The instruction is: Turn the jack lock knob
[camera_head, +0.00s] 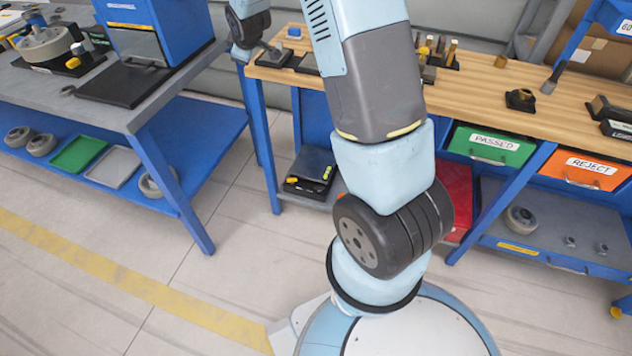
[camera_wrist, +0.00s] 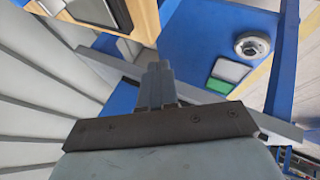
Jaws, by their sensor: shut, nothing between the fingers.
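My gripper (camera_wrist: 158,75) shows in the wrist view with its two grey fingers together and nothing between them. It points past the edge of a grey bench top, with a blue shelf below. I cannot identify the jack lock knob for sure. A fixture with a round grey wheel (camera_head: 44,44) stands on the left bench, with small yellow parts (camera_head: 73,63) beside it. The gripper is apart from this fixture.
The wooden bench (camera_head: 480,84) carries a blue block (camera_head: 294,33), upright pegs and dark holders. Below it are a green PASSED drawer (camera_head: 490,146) and an orange REJECT drawer (camera_head: 583,170). A blue cabinet (camera_head: 160,28) stands on the left bench (camera_head: 190,78). Floor between the benches is clear.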

